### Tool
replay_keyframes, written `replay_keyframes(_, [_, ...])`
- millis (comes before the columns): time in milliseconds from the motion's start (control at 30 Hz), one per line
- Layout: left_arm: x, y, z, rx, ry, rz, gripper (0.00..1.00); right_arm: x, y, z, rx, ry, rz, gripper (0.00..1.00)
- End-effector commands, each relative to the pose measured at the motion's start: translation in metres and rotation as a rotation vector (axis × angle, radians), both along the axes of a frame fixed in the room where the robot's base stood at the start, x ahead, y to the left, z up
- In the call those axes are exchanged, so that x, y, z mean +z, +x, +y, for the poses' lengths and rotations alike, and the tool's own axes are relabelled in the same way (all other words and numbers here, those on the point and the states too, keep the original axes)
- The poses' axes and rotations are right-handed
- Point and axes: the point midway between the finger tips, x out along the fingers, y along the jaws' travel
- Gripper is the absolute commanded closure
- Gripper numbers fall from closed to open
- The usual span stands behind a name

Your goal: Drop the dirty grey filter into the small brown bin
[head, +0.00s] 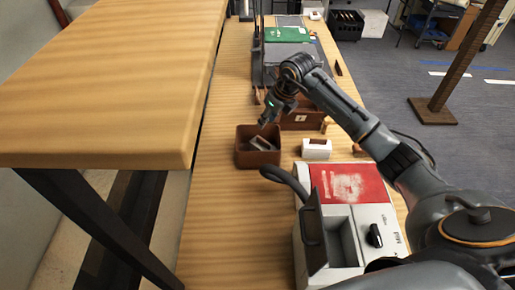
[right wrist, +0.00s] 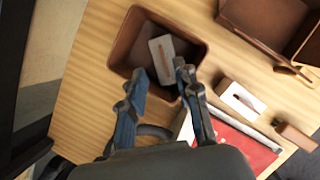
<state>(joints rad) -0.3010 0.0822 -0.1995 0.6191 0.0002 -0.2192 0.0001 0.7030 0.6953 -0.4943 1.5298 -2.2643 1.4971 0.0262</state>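The small brown bin (head: 258,159) stands on the wooden table, left of the machine with the red top; its rim also shows in the right wrist view (right wrist: 125,42). The grey filter (head: 262,143) lies tilted inside the bin. In the right wrist view the filter (right wrist: 161,58) shows as a pale grey block with a darker reddish strip. My right gripper (head: 270,112) is above the bin, apart from the filter. Its two fingers (right wrist: 158,78) are spread with nothing between them. My left gripper is not in view.
The machine with a red top (head: 350,183) and a grey hose stands in front right of the bin. A white slotted block (head: 316,149) and a larger brown box (head: 302,118) are right of the bin. A raised wooden surface (head: 110,80) is at left.

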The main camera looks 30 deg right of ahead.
Motion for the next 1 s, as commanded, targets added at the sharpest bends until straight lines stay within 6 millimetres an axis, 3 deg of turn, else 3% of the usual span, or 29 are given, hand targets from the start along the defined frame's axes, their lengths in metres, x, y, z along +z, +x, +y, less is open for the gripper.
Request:
replay_keyframes(200, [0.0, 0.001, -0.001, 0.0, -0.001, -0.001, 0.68, 0.046, -0.017, -0.007, -0.001, -0.003, -0.005, 0.68])
replay_keyframes(400, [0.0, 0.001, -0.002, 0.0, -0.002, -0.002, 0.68, 0.075, -0.028, -0.011, -0.001, -0.001, -0.003, 0.68])
replay_keyframes(600, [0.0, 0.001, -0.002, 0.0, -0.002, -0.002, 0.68, 0.085, -0.033, -0.011, -0.001, 0.001, -0.001, 0.68])
replay_keyframes(1000, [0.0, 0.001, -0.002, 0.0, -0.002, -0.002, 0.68, 0.084, -0.033, -0.011, -0.001, 0.0, 0.0, 0.68])
